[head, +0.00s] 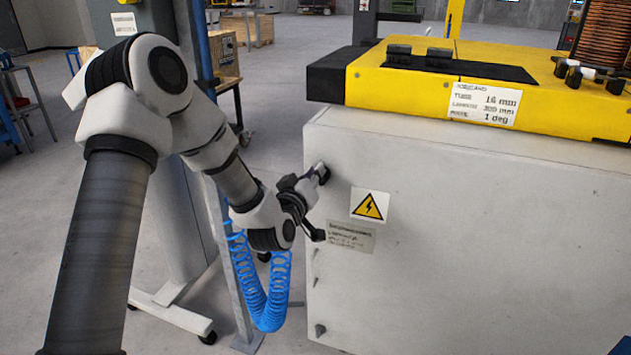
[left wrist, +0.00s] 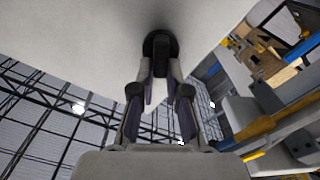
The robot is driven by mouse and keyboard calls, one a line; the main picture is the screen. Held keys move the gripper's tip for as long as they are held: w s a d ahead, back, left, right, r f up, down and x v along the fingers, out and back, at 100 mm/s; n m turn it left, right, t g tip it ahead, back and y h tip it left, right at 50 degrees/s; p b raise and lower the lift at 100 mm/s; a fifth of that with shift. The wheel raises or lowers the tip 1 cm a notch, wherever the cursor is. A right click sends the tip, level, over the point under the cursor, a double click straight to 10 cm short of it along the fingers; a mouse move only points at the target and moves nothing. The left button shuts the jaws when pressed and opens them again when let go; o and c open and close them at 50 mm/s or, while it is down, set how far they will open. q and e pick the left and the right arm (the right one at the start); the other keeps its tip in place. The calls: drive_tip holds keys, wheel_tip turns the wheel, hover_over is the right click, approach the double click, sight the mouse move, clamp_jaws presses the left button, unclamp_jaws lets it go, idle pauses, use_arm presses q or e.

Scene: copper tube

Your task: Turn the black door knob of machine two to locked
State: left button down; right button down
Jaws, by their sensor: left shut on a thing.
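The black door knob (left wrist: 160,48) sits on the pale door of the machine cabinet (head: 480,230), near its upper left edge. In the head view the knob (head: 322,172) is partly covered by my left gripper (head: 314,176). My left arm reaches in from the left, and its gripper meets the knob. In the left wrist view the two fingers of my left gripper (left wrist: 160,72) close on the knob's raised grip bar. The round base of the knob shows behind the fingertips. My right gripper is in neither view.
A yellow warning sign (head: 369,205) and a text label (head: 350,236) are on the door right of the gripper. The yellow machine top (head: 430,95) overhangs above. A blue coiled hose (head: 265,295) hangs below my left wrist.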

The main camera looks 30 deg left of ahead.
use_arm(q)
drive_tip(key=shift+a+f+n+b, duration=0.2)
drive_tip(key=shift+n+b, duration=1.15)
drive_tip(key=shift+n, duration=0.6)
drive_tip(key=shift+a+f+n+b, duration=0.1)
drive_tip(key=shift+f+n+b, duration=0.15)
drive_tip(key=shift+n+b, duration=1.4)
drive_tip(key=shift+a+f+n+b, duration=0.2)
drive_tip(key=shift+n+b, duration=0.85)
drive_tip(key=shift+n, duration=1.15)
drive_tip(key=c, duration=1.2)
unclamp_jaws()
drive_tip(key=shift+s, duration=0.1)
drive_tip(key=shift+o, duration=0.2)
drive_tip(key=shift+f, duration=0.1)
